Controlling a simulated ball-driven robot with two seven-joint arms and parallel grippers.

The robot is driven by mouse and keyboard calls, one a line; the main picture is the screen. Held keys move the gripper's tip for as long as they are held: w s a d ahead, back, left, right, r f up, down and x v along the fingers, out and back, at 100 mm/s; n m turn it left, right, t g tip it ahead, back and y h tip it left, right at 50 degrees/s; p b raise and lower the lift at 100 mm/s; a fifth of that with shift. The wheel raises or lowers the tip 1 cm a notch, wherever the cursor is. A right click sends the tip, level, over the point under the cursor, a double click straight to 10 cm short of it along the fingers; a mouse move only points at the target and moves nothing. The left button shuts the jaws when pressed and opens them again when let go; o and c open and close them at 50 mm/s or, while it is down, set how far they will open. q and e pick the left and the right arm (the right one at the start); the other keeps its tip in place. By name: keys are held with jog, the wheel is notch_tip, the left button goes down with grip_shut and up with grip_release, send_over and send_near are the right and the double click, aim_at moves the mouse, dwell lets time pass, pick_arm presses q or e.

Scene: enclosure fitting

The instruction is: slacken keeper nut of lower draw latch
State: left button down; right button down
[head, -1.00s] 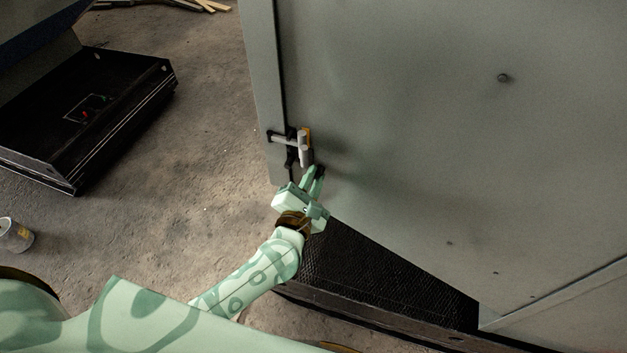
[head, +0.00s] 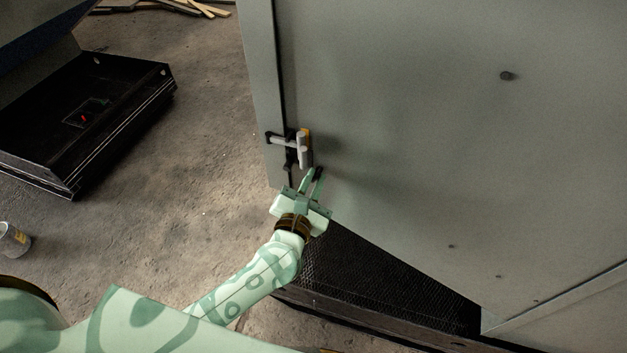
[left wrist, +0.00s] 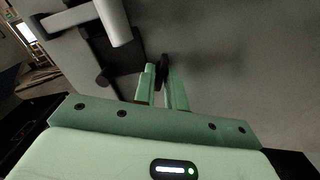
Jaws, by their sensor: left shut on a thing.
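The lower draw latch (head: 303,150) sits on the left edge of the grey enclosure door, with a pale grey handle, black base and orange piece. In the left wrist view the latch handle (left wrist: 114,20) is at the upper left. My left gripper (head: 312,172) is just below the latch. Its fingers are shut on a small black part, seemingly the keeper nut (left wrist: 163,70), between the fingertips in the left wrist view. How this part joins the latch cannot be made out. My right gripper is not in view.
The grey enclosure panel (head: 430,130) fills the right side. A dark ribbed plinth (head: 385,270) lies below it. An open black box (head: 100,110) and a small can (head: 14,239) are on the floor at left. Bare concrete lies between.

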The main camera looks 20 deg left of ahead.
pick_arm(q)
jog(key=c, duration=1.5)
grip_release()
jog(key=s+b, duration=0.3)
jog(key=s, duration=1.3)
jog(key=shift+s+a, duration=0.2)
jog(key=shift+a, duration=0.1)
